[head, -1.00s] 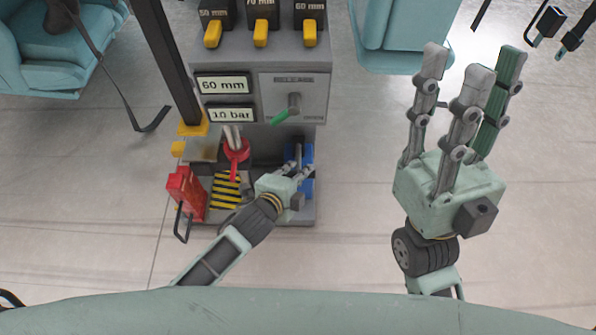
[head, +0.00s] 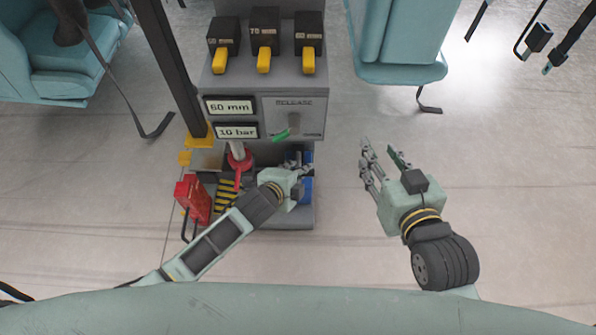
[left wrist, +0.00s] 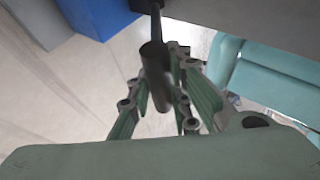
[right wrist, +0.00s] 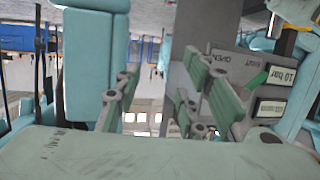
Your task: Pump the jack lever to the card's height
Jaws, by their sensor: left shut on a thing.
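My left gripper (head: 300,162) is low in front of the grey column (head: 265,95), beside a blue part (head: 306,190). In the left wrist view its fingers (left wrist: 165,105) are closed around a dark cylindrical grip (left wrist: 154,62) on a thin rod, which looks like the jack lever; the head view hides most of it. The card signs read "60 mm" (head: 230,106) and "10 bar" (head: 237,131). The release handle (head: 281,135) is green and points down and left. My right gripper (head: 382,158) is open and empty, right of the column.
A red box (head: 192,198) with a black loop stands left of a yellow-black striped plate (head: 226,193). A red collar (head: 238,162) sits on the rod above. Several yellow-tabbed blocks (head: 264,35) top the column.

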